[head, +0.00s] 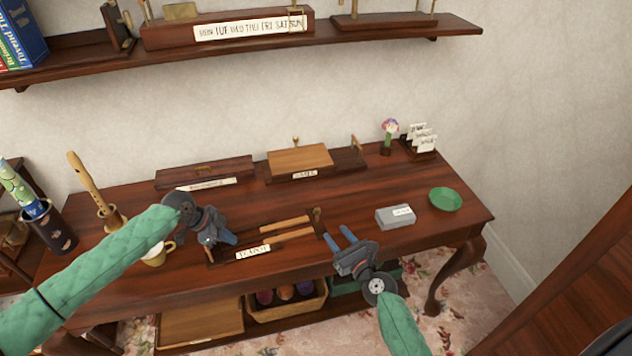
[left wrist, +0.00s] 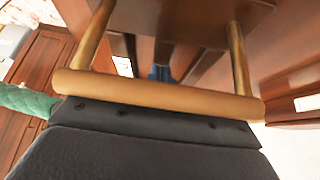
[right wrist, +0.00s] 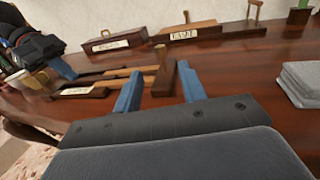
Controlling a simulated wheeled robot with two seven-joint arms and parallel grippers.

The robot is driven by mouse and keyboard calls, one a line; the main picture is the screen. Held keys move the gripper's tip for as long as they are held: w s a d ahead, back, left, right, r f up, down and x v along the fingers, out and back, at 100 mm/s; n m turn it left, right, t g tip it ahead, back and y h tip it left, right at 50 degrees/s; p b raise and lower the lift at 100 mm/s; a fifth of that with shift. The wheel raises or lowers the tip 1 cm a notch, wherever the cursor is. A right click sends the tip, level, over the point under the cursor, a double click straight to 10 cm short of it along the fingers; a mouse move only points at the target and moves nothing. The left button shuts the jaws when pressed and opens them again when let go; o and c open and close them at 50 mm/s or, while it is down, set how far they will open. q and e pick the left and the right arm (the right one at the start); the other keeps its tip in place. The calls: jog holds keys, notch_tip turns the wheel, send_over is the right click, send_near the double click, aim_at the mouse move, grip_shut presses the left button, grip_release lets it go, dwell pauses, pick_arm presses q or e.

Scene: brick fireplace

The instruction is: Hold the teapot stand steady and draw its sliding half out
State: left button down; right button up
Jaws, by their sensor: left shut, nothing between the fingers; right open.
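The teapot stand (head: 253,252) lies on the table, with a white label reading TEAPOT on its front and pale wooden slats (head: 285,225). A knobbed post rises at its right end (right wrist: 165,78). My left gripper (head: 226,238) is shut and empty at the stand's left end. In the left wrist view a wooden bar handle on two posts (left wrist: 160,92) crosses in front of the palm and hides most of the fingers; only blue tips (left wrist: 161,72) show. My right gripper (head: 337,238) is open and empty, close to the right end; whether it touches cannot be told.
A grey block (head: 395,217) and a green dish (head: 445,199) lie to the right. A yellow cup (head: 154,257) stands by my left arm. Two wooden holders (head: 203,173) (head: 300,158) are behind. A shelf (head: 300,36) hangs above. The front right of the tabletop is clear.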

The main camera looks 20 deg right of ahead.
pick_arm(q)
jog(key=shift+f, duration=0.1)
jog(key=shift+r+p, duration=1.75)
jog(key=shift+r, duration=1.3)
pick_arm(e)
notch_tip(320, 180, up, 3)
jog(key=shift+r, duration=0.2)
jog(key=shift+f, duration=0.1)
